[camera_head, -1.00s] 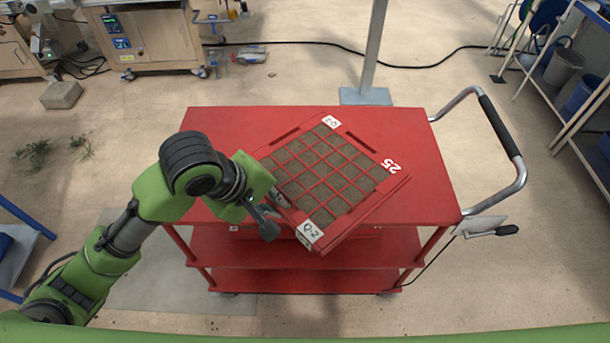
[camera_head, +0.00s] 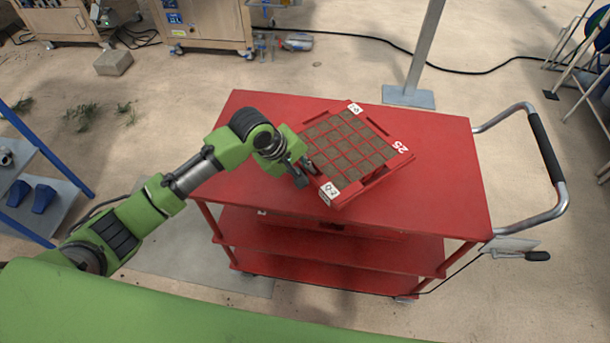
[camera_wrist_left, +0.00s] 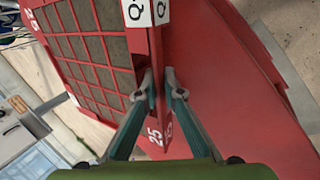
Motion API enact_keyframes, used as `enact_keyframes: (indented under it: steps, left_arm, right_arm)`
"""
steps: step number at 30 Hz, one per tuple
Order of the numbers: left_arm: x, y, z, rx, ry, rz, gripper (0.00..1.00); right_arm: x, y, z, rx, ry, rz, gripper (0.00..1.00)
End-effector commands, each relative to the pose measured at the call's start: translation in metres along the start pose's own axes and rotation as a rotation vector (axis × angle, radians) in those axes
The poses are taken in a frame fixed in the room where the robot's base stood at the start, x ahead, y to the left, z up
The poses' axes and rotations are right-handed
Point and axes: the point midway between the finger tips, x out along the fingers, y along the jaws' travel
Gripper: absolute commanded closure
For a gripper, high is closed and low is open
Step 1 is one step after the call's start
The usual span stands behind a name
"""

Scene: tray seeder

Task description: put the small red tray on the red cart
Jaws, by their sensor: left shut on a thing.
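The small red tray (camera_head: 384,172), with a grid of soil-filled cells and white tags, is over the top shelf of the red cart (camera_head: 440,150). My left gripper (camera_head: 304,172) comes in from the left and is shut on the tray's near-left rim. In the left wrist view the two fingertips (camera_wrist_left: 160,88) pinch the red tray wall (camera_wrist_left: 155,60), with the cart's red top (camera_wrist_left: 225,100) beside it. The tray lies turned at an angle to the cart. I cannot tell whether its underside touches the top. My right gripper is not in view.
The cart top is clear around the tray, most widely at the right. The cart's black handle (camera_head: 545,150) sticks out at the right. A grey post (camera_head: 424,50) stands behind the cart. A blue-framed shelf (camera_head: 45,205) is at the left.

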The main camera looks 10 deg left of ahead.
Motion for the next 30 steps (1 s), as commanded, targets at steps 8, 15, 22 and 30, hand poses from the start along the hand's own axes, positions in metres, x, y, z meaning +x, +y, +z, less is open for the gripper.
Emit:
enact_keyframes:
  steps: [8,15,22,30]
  left_arm:
    - [0.024,-0.008,-0.005,0.001,0.001,0.005,1.00]
    - [0.033,-0.012,-0.005,0.002,0.002,0.009,1.00]
    - [0.035,-0.016,-0.004,0.001,0.000,0.000,0.82]
    - [0.035,-0.016,-0.004,0.001,0.000,0.001,0.75]
  right_arm:
    - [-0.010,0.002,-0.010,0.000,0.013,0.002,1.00]
    - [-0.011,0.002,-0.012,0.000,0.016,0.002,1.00]
    - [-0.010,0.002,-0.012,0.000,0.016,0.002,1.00]
    - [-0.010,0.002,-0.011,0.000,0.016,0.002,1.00]
